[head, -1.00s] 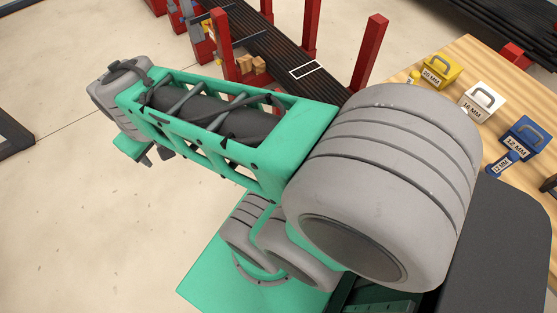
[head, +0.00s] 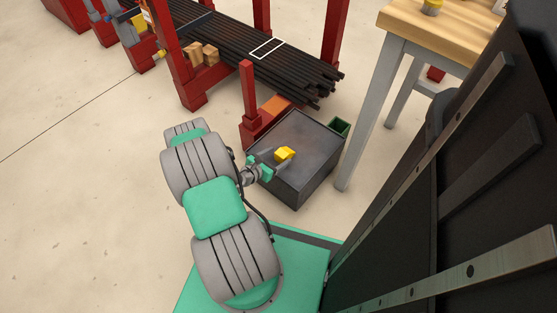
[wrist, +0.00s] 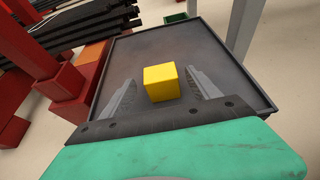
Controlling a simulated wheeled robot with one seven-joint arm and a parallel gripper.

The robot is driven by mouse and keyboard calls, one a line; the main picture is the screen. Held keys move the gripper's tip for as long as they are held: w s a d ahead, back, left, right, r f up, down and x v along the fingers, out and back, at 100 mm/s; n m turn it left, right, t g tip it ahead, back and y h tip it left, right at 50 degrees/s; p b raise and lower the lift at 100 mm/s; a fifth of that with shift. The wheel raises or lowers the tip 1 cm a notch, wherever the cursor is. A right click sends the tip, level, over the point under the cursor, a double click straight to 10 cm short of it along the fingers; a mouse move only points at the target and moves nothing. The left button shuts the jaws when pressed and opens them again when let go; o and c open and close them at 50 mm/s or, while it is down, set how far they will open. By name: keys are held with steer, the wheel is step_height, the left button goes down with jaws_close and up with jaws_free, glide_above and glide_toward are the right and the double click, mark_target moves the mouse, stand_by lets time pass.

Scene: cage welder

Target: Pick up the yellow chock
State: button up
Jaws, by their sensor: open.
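The yellow chock (head: 285,154) lies on top of a dark grey metal box (head: 298,178). In the wrist view the chock (wrist: 161,82) looks like a small yellow block. It sits in front of the palm, between the two grey fingers of my gripper (wrist: 160,90). The fingers are apart, with a gap showing on each side of the chock. In the head view my gripper (head: 268,158) reaches over the box's left edge, close to the chock. Whether the fingertips reach past the chock is hard to tell.
A red rack holding dark bars (head: 240,45) stands behind the box. A wooden workbench (head: 430,28) with grey legs is to the right. A small green bin (head: 340,126) is by the box's far corner. Open floor (head: 80,200) lies to the left.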

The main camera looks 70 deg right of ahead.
mark_target(289, 150)
steer(key=b+x, duration=0.2)
steer(key=x, duration=0.5)
steer(key=shift+s+d+r+b, duration=0.1)
steer(key=shift+r+b, duration=0.05)
steer(key=shift+b, duration=0.15)
steer(key=c, duration=1.5)
